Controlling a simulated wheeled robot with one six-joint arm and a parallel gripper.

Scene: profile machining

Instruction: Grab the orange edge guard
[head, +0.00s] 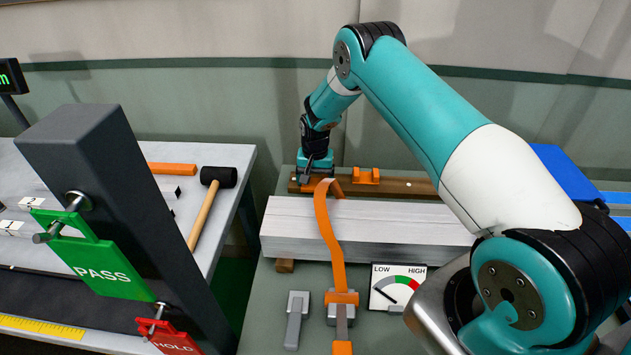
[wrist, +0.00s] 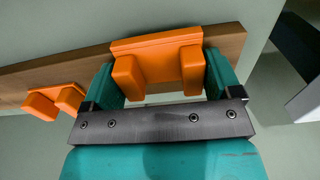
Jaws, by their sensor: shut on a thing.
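In the wrist view an orange edge guard (wrist: 158,48) with two stubby legs sits between the teal fingers of my gripper (wrist: 160,68). The fingers are shut on its two sides. The guard is still at the brown wooden rail (wrist: 225,42); whether it touches the rail I cannot tell. In the head view my gripper (head: 314,178) points down at the left end of the rail (head: 405,190), and the held guard is mostly hidden. A second orange edge guard (head: 366,176) sits on the rail to the right; it also shows in the wrist view (wrist: 54,101).
Grey metal profiles (head: 285,225) lie in front of the rail, with an orange strap (head: 327,228) over them. A LOW/HIGH gauge (head: 397,287) stands in front. A dark post (head: 105,190) with PASS and HOLD tags and a mallet (head: 218,178) are at left.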

